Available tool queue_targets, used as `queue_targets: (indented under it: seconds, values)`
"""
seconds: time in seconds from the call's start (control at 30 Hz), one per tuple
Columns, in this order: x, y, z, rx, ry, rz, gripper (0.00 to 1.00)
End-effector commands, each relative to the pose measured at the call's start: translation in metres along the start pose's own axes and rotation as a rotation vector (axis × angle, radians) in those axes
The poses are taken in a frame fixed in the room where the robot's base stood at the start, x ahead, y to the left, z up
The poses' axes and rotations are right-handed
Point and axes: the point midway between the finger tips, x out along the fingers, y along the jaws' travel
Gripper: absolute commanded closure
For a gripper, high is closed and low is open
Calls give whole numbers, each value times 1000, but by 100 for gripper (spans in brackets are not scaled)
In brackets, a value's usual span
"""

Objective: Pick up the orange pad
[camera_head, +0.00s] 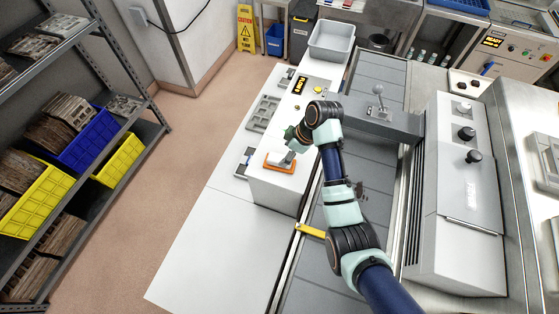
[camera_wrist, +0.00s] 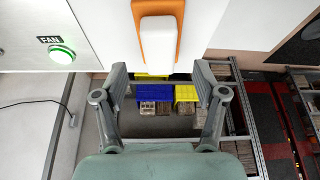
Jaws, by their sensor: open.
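The orange pad (camera_head: 280,170) lies on the near end of the white cabinet top (camera_head: 275,190) in the head view. It has a pale raised grip along its middle. In the wrist view the orange pad (camera_wrist: 158,7) and its white grip (camera_wrist: 157,38) are at the top centre, beyond the fingertips. My gripper (camera_head: 288,156) is close to the pad in the head view, partly covering it. In the wrist view my gripper (camera_wrist: 161,72) has its two fingers wide apart with nothing between them. Whether a finger touches the pad cannot be told.
A grey tray-like part (camera_head: 263,113) and a small display (camera_head: 300,86) lie farther along the cabinet. A grey bin (camera_head: 331,41) stands at its far end. In the wrist view a lit green FAN button (camera_wrist: 61,54) is at left. Shelves with blue and yellow bins (camera_head: 85,140) stand left.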

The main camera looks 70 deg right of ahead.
Motion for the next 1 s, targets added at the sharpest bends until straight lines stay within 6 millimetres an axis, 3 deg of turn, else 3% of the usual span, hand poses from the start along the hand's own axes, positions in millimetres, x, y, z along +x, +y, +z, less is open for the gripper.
queue_targets:
  seconds: [0.17,0.4,0.67,1.0]
  values:
    - [10,0,-2,0,-1,-1,29]
    - [50,0,-4,1,-2,0,29]
    - [56,0,-4,1,-1,3,29]
    - [56,0,-4,1,-1,3,84]
